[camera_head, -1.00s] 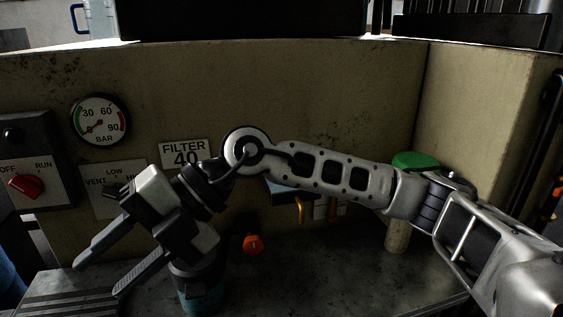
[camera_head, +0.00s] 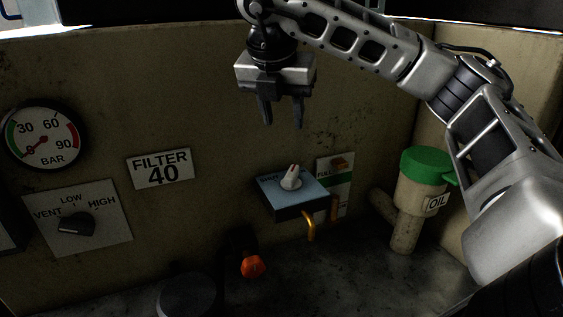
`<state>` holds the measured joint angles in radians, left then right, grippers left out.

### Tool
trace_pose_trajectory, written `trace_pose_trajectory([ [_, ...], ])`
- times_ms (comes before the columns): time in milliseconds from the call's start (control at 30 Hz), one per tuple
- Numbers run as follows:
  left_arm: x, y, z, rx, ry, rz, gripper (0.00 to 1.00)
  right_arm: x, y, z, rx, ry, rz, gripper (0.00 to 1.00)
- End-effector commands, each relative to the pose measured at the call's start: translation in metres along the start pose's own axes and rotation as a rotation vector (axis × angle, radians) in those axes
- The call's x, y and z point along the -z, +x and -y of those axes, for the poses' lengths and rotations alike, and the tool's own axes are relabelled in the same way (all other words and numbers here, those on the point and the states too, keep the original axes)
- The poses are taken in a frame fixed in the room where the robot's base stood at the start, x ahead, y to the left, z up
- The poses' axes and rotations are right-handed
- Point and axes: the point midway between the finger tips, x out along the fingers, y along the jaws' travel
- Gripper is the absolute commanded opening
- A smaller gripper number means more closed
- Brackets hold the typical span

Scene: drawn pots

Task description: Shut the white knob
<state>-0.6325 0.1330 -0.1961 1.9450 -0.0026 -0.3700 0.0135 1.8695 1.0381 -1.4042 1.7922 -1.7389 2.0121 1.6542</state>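The white knob (camera_head: 291,178) sits on top of a light blue box (camera_head: 284,198) on the wall, with a red mark on it. Its pointer leans up and slightly right. An orange-yellow bent pipe (camera_head: 310,226) hangs below the box. My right gripper (camera_head: 282,122) is above the knob, pointing down, its two fingers apart with nothing between them. It does not touch the knob. My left gripper is not in view.
A green-lidded oil container (camera_head: 424,181) stands at right. An orange-red knob (camera_head: 252,265) is low on the wall. A black selector (camera_head: 76,224), gauge (camera_head: 43,138) and filter label (camera_head: 161,169) are at left. A round grey lid (camera_head: 186,297) is at the bottom.

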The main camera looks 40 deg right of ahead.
Motion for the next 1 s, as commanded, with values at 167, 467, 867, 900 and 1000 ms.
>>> trace_pose_trajectory([
  [167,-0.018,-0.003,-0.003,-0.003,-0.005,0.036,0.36,0.002,0.026,0.000,0.005,-0.003,-0.006,0.40],
  [467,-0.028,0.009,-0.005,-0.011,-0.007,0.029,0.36,0.004,0.087,0.000,0.004,-0.003,-0.006,0.40],
  [867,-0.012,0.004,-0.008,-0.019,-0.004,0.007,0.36,0.001,0.143,0.000,0.001,-0.002,-0.002,0.40],
  [900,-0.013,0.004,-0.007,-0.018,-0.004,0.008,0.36,0.001,0.146,0.000,0.002,-0.003,-0.002,0.40],
  [1000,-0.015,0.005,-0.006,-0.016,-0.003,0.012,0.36,0.001,0.150,0.000,0.000,-0.003,-0.001,0.40],
])
